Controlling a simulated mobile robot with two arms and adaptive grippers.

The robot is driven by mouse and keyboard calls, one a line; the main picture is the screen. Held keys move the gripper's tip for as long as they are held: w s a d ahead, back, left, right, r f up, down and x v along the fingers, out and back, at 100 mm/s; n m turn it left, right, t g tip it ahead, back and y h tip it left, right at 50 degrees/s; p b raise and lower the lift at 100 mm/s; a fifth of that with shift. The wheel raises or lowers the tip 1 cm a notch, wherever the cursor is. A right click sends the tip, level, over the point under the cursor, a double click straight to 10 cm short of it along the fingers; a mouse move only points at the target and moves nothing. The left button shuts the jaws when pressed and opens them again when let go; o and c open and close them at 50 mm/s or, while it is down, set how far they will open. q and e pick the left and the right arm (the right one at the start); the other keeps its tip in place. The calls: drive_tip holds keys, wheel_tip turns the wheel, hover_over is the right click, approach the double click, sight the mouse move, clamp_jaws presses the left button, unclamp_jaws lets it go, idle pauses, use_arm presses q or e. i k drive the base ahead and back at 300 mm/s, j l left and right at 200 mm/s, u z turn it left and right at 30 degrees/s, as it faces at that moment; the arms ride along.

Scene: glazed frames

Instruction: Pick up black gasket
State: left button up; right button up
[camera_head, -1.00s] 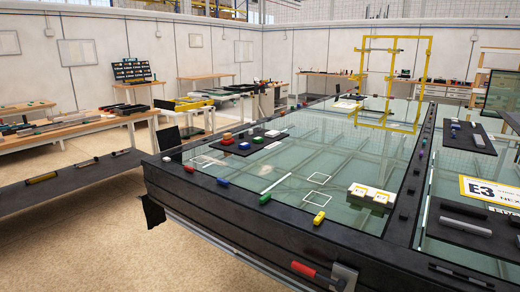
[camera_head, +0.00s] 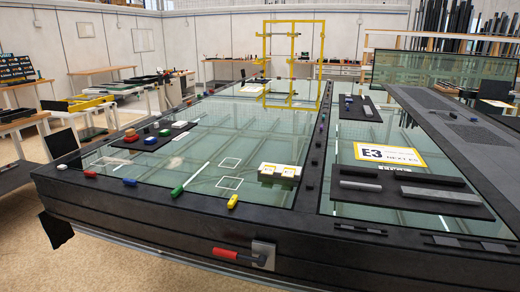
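I cannot single out the black gasket for sure. A long dark strip (camera_head: 427,180) lies along the back of a black tray (camera_head: 400,203) on the right glazed frame. Grey bars (camera_head: 440,195) lie in front of it on the same tray. Several small black pieces (camera_head: 309,186) sit along the dark bar between the two glass panes and are too small to identify. Neither of my grippers shows in the head view.
The big dark frame table (camera_head: 130,215) fills the middle. A red-handled tool (camera_head: 235,256) is on its front side. Coloured clamps (camera_head: 177,192) line the near edge, and a yellow upright frame (camera_head: 322,65) stands behind. Brown floor (camera_head: 110,270) is open at front left.

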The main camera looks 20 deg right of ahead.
sight(366, 174)
drive_tip(key=z, duration=1.3)
